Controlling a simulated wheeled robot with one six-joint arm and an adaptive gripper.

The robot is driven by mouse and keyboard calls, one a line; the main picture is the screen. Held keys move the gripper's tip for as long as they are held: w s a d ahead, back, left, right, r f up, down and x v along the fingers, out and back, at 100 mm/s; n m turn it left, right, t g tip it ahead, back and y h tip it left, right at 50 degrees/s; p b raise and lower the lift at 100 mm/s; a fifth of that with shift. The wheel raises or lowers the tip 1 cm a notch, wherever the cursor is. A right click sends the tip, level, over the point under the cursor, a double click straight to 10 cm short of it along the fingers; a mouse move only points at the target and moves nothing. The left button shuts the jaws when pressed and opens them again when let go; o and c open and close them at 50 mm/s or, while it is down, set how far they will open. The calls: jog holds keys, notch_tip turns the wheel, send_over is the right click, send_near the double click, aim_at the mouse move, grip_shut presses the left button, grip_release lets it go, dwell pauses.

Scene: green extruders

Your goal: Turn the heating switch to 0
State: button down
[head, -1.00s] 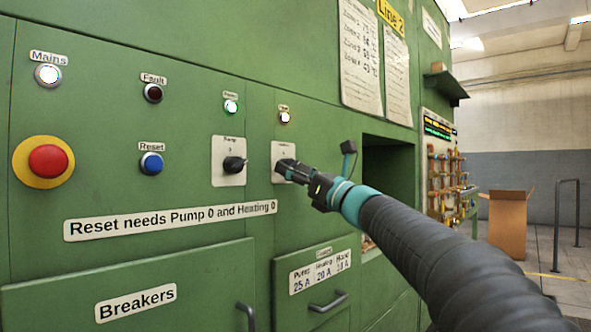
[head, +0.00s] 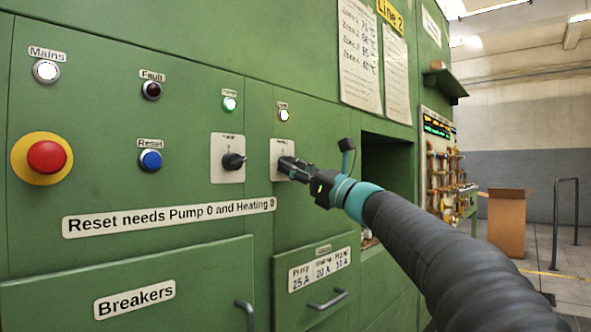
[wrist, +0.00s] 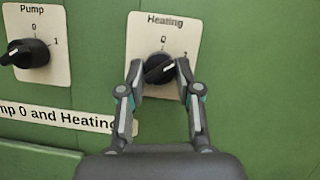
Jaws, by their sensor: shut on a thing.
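The heating switch (wrist: 158,67) is a black rotary knob on a white plate (wrist: 165,30) marked Heating, with 0 above the knob and 1 at its upper right. Its pale pointer line slants up to the right, toward the 1 side rather than straight at 0. My gripper (wrist: 160,71) is shut on this knob, one finger on each side. In the head view my gripper (head: 288,168) is at the heating plate (head: 277,149) and hides most of the knob.
The pump switch (head: 233,161) is close on the left; it also shows in the wrist view (wrist: 30,53). Further left are the blue reset button (head: 151,161) and red emergency button (head: 46,157). A drawer handle (head: 327,301) juts out below. A dark opening (head: 388,175) is to the right.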

jog(key=n+g, duration=0.2)
jog(key=n, duration=0.1)
jog(key=n+g+y+p, duration=0.1)
jog(key=n, duration=0.3)
jog(key=shift+w+d+r+n+g, duration=0.1)
jog(key=shift+w+r+n+g, duration=0.1)
jog(key=shift+n+g, duration=0.15)
jog(key=n+g+p, duration=0.1)
jog(key=n, duration=0.1)
jog(key=n+g+p, duration=0.1)
jog(key=n, duration=0.2)
jog(key=shift+r+n+g, duration=0.1)
jog(key=shift+n+g, duration=0.25)
jog(key=c, duration=0.8)
grip_release()
jog(key=shift+d, duration=0.1)
jog(key=v, duration=1.2)
jog(key=shift+r, duration=0.15)
